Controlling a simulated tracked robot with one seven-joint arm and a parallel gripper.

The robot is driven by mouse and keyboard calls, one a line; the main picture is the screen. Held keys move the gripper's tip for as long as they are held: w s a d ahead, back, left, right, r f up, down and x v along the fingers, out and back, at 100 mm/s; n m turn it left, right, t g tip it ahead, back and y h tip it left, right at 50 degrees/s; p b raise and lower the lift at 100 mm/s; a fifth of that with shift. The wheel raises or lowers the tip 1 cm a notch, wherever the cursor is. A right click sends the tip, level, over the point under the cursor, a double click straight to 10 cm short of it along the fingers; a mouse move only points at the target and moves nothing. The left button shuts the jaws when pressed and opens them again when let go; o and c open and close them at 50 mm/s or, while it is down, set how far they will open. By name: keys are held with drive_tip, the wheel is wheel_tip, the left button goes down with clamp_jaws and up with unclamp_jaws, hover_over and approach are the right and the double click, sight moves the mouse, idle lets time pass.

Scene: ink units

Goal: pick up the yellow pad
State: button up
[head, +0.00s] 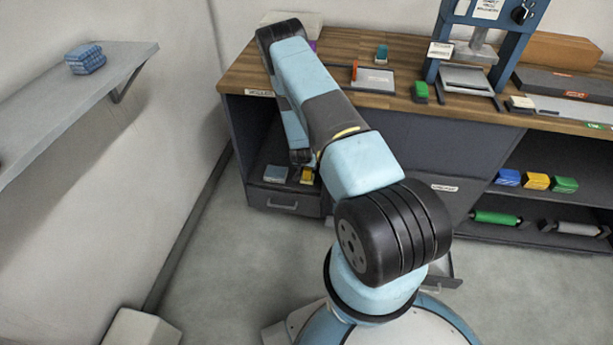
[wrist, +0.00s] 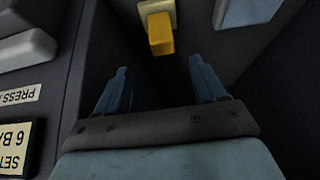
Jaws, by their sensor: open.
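The yellow pad (wrist: 161,34) shows at the top middle of the wrist view, with a cream-coloured part at its far end. In the head view the yellow pad (head: 307,175) sits in the open dark bay of the cabinet, partly hidden by my arm. My gripper (wrist: 158,70) is open, with its two blue fingers apart and nothing between them. The pad lies beyond the fingertips, roughly in line with the gap. In the head view the gripper's fingers cannot be made out behind my arm.
A pale blue block (head: 277,174) lies left of the pad in the bay; a drawer (head: 284,201) is below. The bay's dark side wall (head: 236,150) stands close by. A wooden worktop (head: 340,72) lies above. Coloured blocks (head: 536,181) sit on a shelf at right.

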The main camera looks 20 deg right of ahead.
sight(307, 169)
drive_tip(key=x, duration=0.7)
drive_tip(key=shift+w+a, duration=0.1)
drive_tip(key=shift+a, duration=0.15)
drive_tip(key=shift+x, duration=2.8)
drive_tip(key=shift+r, duration=0.1)
drive_tip(key=c, duration=1.2)
